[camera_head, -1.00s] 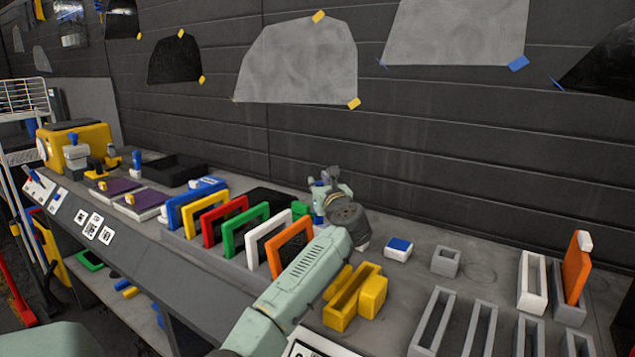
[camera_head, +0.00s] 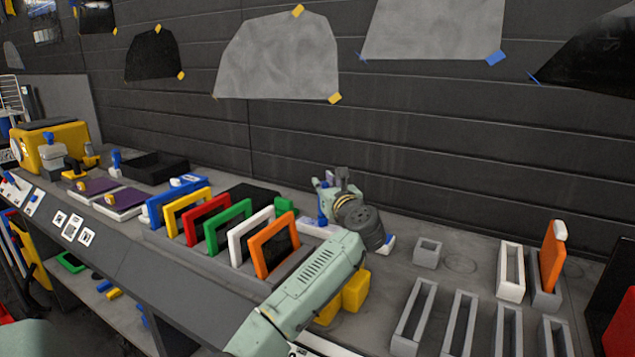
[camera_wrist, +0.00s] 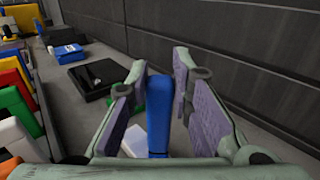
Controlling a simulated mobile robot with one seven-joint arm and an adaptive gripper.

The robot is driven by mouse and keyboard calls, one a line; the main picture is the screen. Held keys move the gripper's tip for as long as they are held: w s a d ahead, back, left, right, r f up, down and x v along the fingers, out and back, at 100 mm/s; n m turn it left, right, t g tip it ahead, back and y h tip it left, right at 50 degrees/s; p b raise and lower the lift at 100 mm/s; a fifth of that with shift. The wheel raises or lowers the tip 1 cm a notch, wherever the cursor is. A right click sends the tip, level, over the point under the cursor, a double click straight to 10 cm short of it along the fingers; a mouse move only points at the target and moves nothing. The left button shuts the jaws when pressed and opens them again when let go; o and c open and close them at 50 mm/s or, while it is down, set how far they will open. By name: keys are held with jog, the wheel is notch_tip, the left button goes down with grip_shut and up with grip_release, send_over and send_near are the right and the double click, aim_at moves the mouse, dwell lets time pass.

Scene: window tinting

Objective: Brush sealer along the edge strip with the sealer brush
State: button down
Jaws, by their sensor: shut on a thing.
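My gripper (camera_head: 326,190) is above the bench near the back wall, right of the row of coloured frames. A pale flat piece (camera_head: 315,229) lies on the bench beside and below my gripper, partly hidden. I cannot tell whether it is the edge strip, or whether the brush touches it.
Coloured frames (camera_head: 237,226) stand in a row left of my arm. A blue-topped white block (camera_head: 389,243) is partly covered by my wrist. Grey slotted holders (camera_head: 415,312) and an orange panel (camera_head: 551,256) stand to the right. A yellow holder (camera_head: 354,291) is behind my forearm.

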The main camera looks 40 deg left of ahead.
jog(key=w+d, duration=0.1)
jog(key=d, duration=0.6)
jog(key=shift+w+d, duration=0.2)
jog(key=shift+w, duration=0.2)
dwell(0.4)
jog(key=shift+r+p, duration=0.35)
jog(key=shift+r, duration=2.65)
notch_tip(320, 180, up, 3)
jog(key=shift+w, duration=0.1)
